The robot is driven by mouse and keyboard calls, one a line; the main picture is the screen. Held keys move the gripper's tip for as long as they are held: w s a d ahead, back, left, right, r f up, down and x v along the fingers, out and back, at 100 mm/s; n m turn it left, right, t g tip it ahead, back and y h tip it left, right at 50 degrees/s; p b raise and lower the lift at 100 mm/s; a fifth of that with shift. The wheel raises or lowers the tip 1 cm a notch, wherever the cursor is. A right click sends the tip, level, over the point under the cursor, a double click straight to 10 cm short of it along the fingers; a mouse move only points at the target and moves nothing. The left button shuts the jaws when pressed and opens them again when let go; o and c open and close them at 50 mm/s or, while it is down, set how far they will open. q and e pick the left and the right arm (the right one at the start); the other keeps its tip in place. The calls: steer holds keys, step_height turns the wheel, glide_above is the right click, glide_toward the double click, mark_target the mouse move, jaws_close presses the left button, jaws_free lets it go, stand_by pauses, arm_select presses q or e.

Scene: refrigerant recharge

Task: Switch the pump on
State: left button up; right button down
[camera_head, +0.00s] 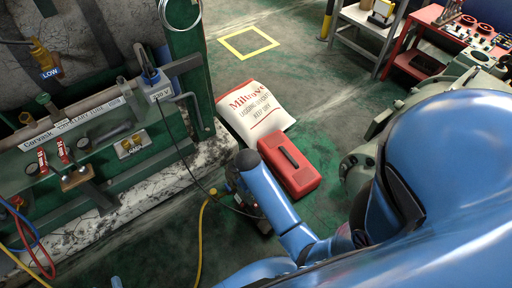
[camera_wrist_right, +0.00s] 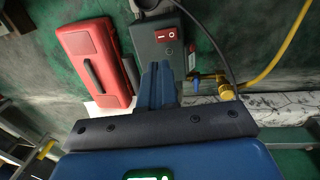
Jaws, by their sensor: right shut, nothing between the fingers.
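The pump (camera_wrist_right: 152,46) is a dark grey box in the right wrist view, with a red rocker switch (camera_wrist_right: 166,35) marked with a dash and a circle. My right gripper (camera_wrist_right: 157,66) is shut and empty. Its blue fingertips point at the pump's face, just below the switch in the picture. I see a gap between them and the switch, but I cannot tell whether they touch the box. In the head view my right arm hides most of the pump. My left gripper is not in view.
A red toolbox (camera_head: 290,165) lies beside the pump, with a white sack (camera_head: 252,110) behind it. A yellow hose (camera_wrist_right: 275,62) and brass valve (camera_wrist_right: 227,91) are right of the pump in the wrist view. A green rack (camera_head: 100,150) stands at left.

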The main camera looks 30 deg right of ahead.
steer(key=f+b, duration=0.2)
steer(key=f, duration=0.1)
steer(key=d+f+b, duration=0.1)
steer(key=f+b, duration=0.1)
steer(key=f, duration=0.2)
steer(key=f+b, duration=0.2)
steer(key=f, duration=0.2)
steer(key=shift+d+f, duration=0.15)
steer(key=shift+d, duration=0.1)
steer(key=shift+d, duration=0.15)
steer(key=shift+f, duration=0.1)
steer(key=shift+a+p, duration=0.25)
steer(key=shift+p, duration=0.05)
steer(key=shift+a+p, duration=0.4)
steer(key=shift+a, duration=0.2)
steer(key=shift+r, duration=0.2)
